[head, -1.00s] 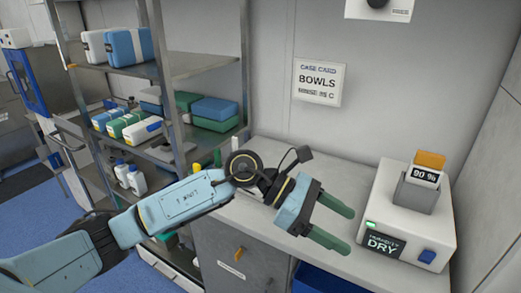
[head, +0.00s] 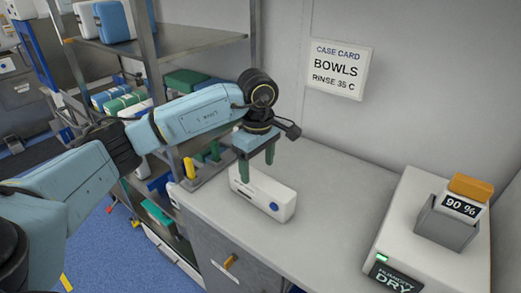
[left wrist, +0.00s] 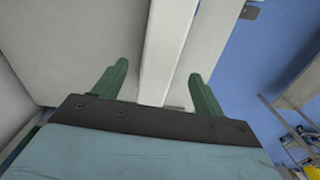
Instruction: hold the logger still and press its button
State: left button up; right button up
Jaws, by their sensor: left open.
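The logger, which I take to be the white box (head: 270,203) with a round blue button (head: 274,206) on its front, lies on the grey counter. My left gripper (head: 257,167) points down over the box's left part, fingers open. In the head view one green finger overlaps the box's front and the other is at its far side; contact cannot be told. In the left wrist view a pale bar (left wrist: 168,50), apparently the box, runs between the open fingers (left wrist: 158,88). My right gripper is not in view.
A white humidity unit (head: 415,225) reading DRY, with an orange-topped 90 % block (head: 461,206) in its grey holder (head: 443,230), stands at the right. The counter (head: 330,190) between is clear. A metal shelf rack (head: 150,55) stands at left behind my arm.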

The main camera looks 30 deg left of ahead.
aim_at(258, 178)
pick_arm(q)
notch_tip(258, 178, down, 4)
jog(key=shift+s+r, duration=0.1)
notch_tip(258, 178, down, 5)
jog(key=shift+r, duration=0.1)
jog(key=shift+f, duration=0.3)
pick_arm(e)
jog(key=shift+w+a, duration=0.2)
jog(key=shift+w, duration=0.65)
pick_arm(q)
jog(key=c, duration=1.3)
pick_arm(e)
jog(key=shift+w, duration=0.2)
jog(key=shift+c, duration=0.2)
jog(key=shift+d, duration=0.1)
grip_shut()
